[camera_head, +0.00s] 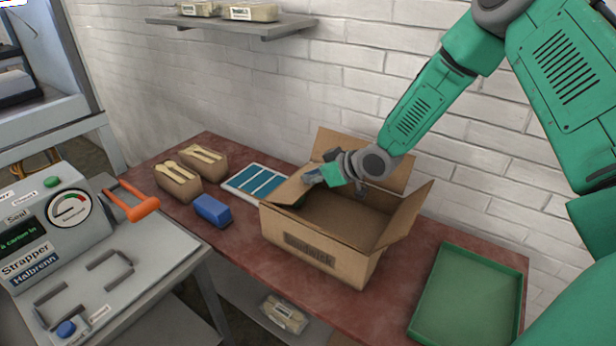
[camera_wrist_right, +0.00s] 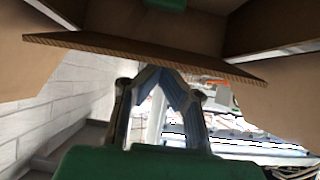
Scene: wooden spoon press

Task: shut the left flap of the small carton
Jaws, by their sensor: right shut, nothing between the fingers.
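The small carton (camera_head: 290,235) stands upright on the red table, its top open. Its left flap (camera_head: 283,193) slants up from the left rim; its back flap stands up and its right flap (camera_head: 405,213) leans outward. My right gripper (camera_head: 310,178) is shut and empty at the upper edge of the left flap, reaching over from the right. In the right wrist view the closed fingertips (camera_wrist_right: 163,72) are close to a cardboard panel's corrugated edge (camera_wrist_right: 150,57); I cannot tell whether they touch. My left gripper is not in view.
A blue box (camera_head: 212,211), brown packs of wooden spoons (camera_head: 178,185) and a blue-and-white tray (camera_head: 243,181) lie left of the carton. A green tray (camera_head: 468,297) lies to its right. The strapper (camera_head: 45,235) with an orange handle stands at far left.

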